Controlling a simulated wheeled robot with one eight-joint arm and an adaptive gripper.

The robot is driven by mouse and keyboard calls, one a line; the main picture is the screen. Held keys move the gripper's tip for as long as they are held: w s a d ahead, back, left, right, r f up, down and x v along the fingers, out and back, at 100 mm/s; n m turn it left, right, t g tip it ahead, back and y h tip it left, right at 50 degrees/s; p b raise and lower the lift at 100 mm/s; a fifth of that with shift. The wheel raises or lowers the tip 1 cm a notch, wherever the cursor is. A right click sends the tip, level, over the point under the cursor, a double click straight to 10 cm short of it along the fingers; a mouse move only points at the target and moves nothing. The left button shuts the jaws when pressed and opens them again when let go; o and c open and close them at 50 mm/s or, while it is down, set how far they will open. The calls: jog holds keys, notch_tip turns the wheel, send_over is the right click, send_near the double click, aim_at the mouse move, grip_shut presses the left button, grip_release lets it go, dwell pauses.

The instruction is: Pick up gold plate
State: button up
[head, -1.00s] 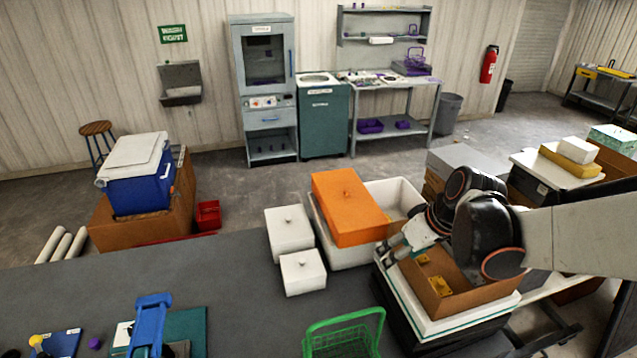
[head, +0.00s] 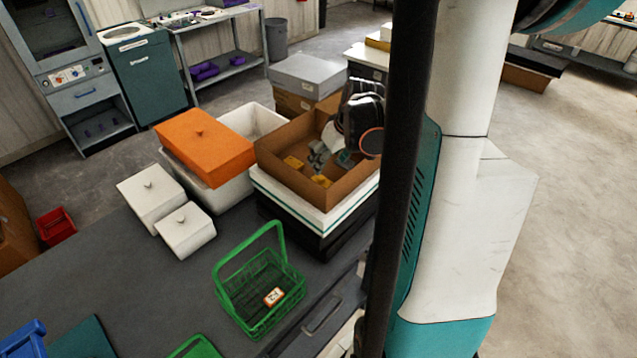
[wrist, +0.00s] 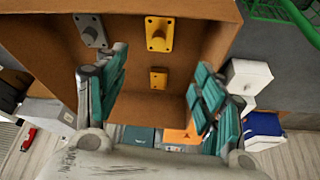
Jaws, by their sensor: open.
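Two gold plates lie in the open brown box, one nearer its left side (head: 293,163) and one nearer its front corner (head: 322,181). In the wrist view one gold plate (wrist: 159,34) is at the upper middle and a smaller-looking one (wrist: 158,78) is lower, between my fingers. A grey plate (wrist: 92,30) lies to their left. My gripper (wrist: 160,90) is open and empty, with its teal-padded fingers spread. In the head view my gripper (head: 330,158) is at the brown box (head: 283,178), partly hidden by the wrist.
The brown box's walls stand around the plates. It rests on a white-and-black container (head: 290,205). An orange-lidded tub (head: 205,148), white lidded boxes (head: 152,200) and a green basket (head: 262,290) are close by. My column blocks the right part of the head view.

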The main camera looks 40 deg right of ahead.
send_over(322, 177)
jog(key=s+a, duration=0.1)
jog(key=s, duration=0.1)
notch_tip(322, 177, down, 4)
jog(key=shift+f, duration=0.15)
jog(key=shift+w+d+f, duration=0.15)
jog(key=shift+f, duration=0.45)
jog(key=shift+w+d+f, duration=0.15)
jog(key=shift+f, duration=0.5)
jog(key=shift+w+d+f, duration=0.15)
jog(key=shift+f, duration=0.45)
jog(key=shift+w+f, duration=0.25)
jog(key=shift+f, duration=0.45)
jog(key=c, duration=1.4)
